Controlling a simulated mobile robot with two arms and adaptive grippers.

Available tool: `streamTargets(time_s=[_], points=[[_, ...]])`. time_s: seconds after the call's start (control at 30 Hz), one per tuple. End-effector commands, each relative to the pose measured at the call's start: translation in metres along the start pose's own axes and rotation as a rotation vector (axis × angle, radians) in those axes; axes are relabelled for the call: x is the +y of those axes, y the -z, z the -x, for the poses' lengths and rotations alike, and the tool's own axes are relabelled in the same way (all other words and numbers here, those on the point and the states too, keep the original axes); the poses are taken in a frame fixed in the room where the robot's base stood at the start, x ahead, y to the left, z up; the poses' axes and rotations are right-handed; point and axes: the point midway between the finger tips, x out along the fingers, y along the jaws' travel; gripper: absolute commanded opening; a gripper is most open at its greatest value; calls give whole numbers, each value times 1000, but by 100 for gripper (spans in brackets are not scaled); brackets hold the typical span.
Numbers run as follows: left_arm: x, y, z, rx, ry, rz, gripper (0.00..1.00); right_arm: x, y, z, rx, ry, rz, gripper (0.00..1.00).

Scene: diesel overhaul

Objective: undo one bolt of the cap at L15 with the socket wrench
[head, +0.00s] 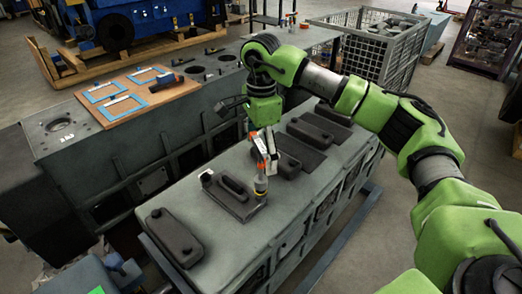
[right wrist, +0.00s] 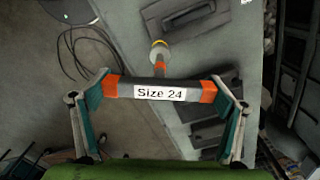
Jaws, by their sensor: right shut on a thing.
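My right gripper (head: 268,150) is shut on the socket wrench, which has orange bands. In the right wrist view the wrench (right wrist: 160,90) lies across between my two fingers (right wrist: 160,108), and its label reads "Size 24". Its yellow-ringed socket end (head: 260,184) points down at the right end of a dark cap (head: 228,203) with a raised handle. I cannot tell whether the socket sits on a bolt; the bolt is hidden. My left gripper is not in view.
Further dark caps (head: 174,238) lie along the grey engine block top (head: 215,245). Behind, a second block (head: 60,145) bears a wooden board (head: 135,105) with blue-framed pieces. A wire crate (head: 375,50) stands at the back. Floor shows at the right.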

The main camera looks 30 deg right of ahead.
Motion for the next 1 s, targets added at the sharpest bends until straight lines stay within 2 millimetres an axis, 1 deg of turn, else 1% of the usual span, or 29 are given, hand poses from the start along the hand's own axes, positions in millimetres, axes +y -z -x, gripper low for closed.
streamTargets(time_s=[1.0], points=[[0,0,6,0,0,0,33,1,-1,1,0,1,-888,51]])
